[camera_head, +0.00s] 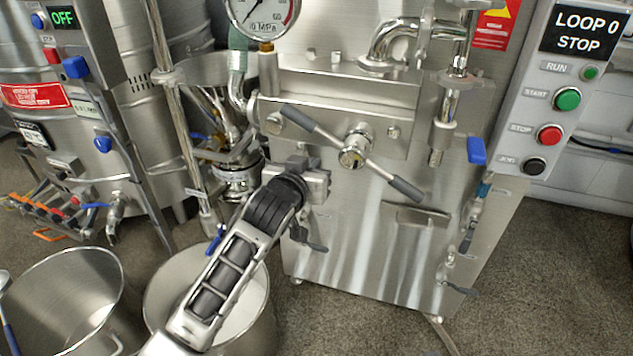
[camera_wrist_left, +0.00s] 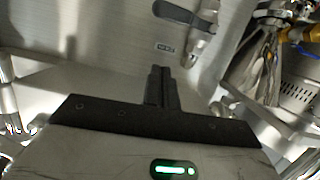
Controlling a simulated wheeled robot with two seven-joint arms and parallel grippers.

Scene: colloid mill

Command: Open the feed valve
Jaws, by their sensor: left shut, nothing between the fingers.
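My left gripper (camera_head: 312,180) is in front of the steel mill cabinet, below and left of the two-armed handle (camera_head: 355,150) with grey grips. In the left wrist view its dark fingers (camera_wrist_left: 160,85) are together with nothing between them. Beyond the fingertips, a grey lever (camera_wrist_left: 200,22) stands on the steel panel beside a small label too blurred to read. In the head view a grey lever (camera_head: 312,242) hangs just below the gripper, apart from it. I cannot tell which handle is the feed valve. My right gripper is not in view.
A pressure gauge (camera_head: 262,12) sits above the cabinet. Two steel pots (camera_head: 62,300) stand on the floor at lower left, one partly behind my left arm. A blue-handled valve (camera_head: 477,150) is at the right, near the control box (camera_head: 565,95). The floor at right is clear.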

